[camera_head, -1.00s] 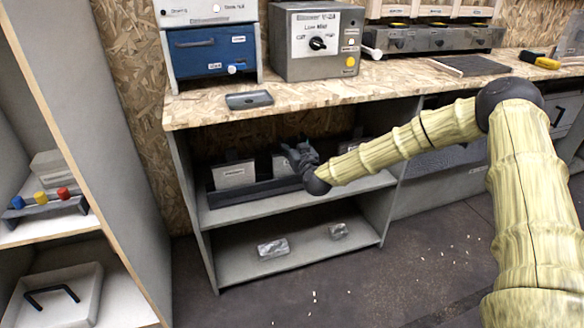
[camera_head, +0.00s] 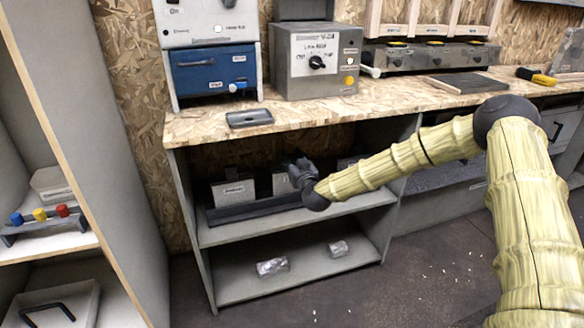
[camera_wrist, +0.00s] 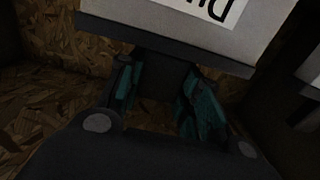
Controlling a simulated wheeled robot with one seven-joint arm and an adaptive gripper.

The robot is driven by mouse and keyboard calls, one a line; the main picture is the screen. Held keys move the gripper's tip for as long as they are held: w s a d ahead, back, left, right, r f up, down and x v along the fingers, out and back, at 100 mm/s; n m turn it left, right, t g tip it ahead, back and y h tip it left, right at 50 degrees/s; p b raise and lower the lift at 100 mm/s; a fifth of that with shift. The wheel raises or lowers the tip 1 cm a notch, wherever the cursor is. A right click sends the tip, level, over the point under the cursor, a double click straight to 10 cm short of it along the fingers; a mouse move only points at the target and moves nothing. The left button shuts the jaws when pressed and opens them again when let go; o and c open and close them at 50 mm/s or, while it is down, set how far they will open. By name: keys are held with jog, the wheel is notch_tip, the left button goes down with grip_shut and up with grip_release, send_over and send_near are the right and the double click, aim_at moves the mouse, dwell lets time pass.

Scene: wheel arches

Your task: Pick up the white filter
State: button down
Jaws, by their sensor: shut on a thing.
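Several white filters with dark tops and black-on-white labels stand in a dark rack (camera_head: 250,208) on the upper shelf under the bench. The left filter (camera_head: 233,192) is clear of my gripper (camera_head: 295,168). The middle filter (camera_head: 282,184) is just beside and below my gripper, which partly hides it. In the wrist view, a white filter (camera_wrist: 185,18) with an upside-down label fills the top. My gripper (camera_wrist: 165,100) has its teal-padded fingers shut on the dark handle (camera_wrist: 158,75) at that filter's edge. The filter appears to be still at the rack; its lower end is hidden.
The wooden bench top (camera_head: 200,125) lies close above my gripper. Another white filter (camera_head: 347,163) is to the right, behind my arm. Two silvery packets (camera_head: 272,266) lie on the lower shelf. A grey side panel (camera_head: 190,230) bounds the shelf at left.

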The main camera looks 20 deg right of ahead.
notch_tip(320, 180, up, 10)
jog(key=p, duration=0.3)
jog(key=shift+f, duration=0.1)
jog(key=s+p, duration=0.5)
jog(key=s, duration=1.1)
jog(key=shift+d, duration=0.25)
